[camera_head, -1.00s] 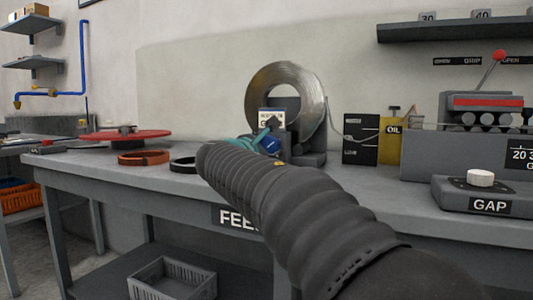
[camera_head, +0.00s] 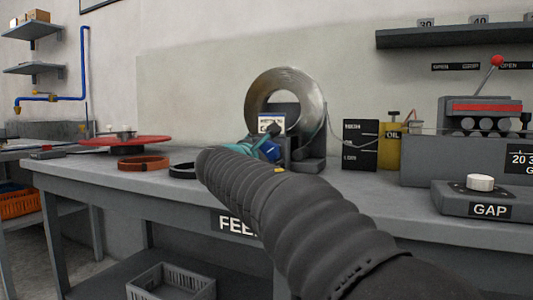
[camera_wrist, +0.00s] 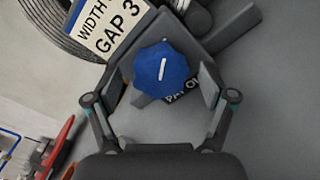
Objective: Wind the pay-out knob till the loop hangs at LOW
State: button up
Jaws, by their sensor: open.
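The blue pay-out knob (camera_wrist: 162,70), with a white pointer line, sits between the two fingers of my gripper (camera_wrist: 162,84) in the wrist view. The fingers are open on either side of it; I cannot tell whether either touches it. In the head view the knob (camera_head: 270,150) is partly hidden by my gripper (camera_head: 258,143). The wire coil (camera_head: 314,87) stands upright behind it. A thin wire loop (camera_head: 333,138) sags right of the coil, beside a black level board (camera_head: 360,158). The board's small marks are blurred, so the loop's level is unclear.
A card reading GAP 3 (camera_wrist: 112,32) stands close to the knob in the wrist view. A yellow oil can (camera_head: 391,152), the roller machine (camera_head: 480,112) and the GAP dial (camera_head: 480,183) are right along the bench. An orange ring (camera_head: 143,162) and black ring (camera_head: 183,170) lie left.

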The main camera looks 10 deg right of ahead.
jog(key=v, duration=1.2)
